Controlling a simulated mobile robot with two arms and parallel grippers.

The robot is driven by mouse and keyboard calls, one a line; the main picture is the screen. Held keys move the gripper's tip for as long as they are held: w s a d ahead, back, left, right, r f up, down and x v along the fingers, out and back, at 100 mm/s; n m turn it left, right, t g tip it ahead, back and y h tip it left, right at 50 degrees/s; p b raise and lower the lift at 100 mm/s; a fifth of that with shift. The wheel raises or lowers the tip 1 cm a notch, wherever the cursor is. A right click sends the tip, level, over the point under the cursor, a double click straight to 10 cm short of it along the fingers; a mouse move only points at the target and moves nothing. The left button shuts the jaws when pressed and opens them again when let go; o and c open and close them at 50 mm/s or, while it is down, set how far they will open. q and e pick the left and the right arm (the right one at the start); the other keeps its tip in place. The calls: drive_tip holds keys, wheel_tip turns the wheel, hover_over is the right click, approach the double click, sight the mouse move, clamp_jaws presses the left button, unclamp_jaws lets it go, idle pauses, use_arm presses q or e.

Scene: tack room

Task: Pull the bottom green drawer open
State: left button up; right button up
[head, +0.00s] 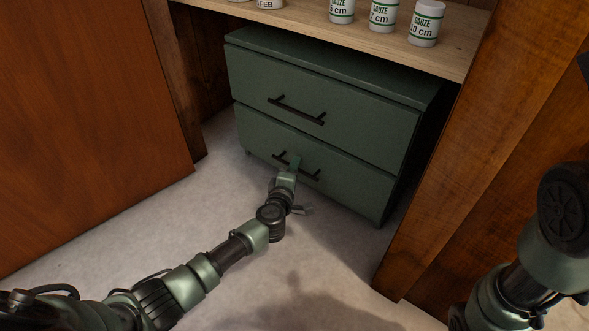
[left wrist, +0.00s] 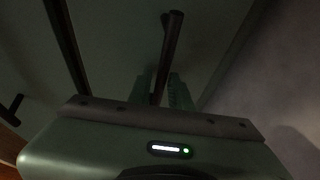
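The green cabinet has two drawers with dark bar handles, and both look closed. The bottom green drawer (head: 345,187) has its handle (head: 311,174) partly hidden by my left gripper (head: 294,164). In the left wrist view, this handle (left wrist: 173,40) runs between the two green fingers of my left gripper (left wrist: 161,88). The fingers sit close on both sides of the bar and look shut on it. My right gripper is out of view; only part of my right arm shows at the lower right.
The top drawer (head: 350,118) is above, its handle (head: 296,110) free. A wooden shelf (head: 300,18) with several white gauze jars (head: 384,14) overhangs the cabinet. Wooden panels stand left (head: 90,110) and right (head: 470,130). The pale floor (head: 190,220) in front is clear.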

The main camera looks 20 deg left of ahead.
use_arm(q)
clamp_jaws()
idle(1.3)
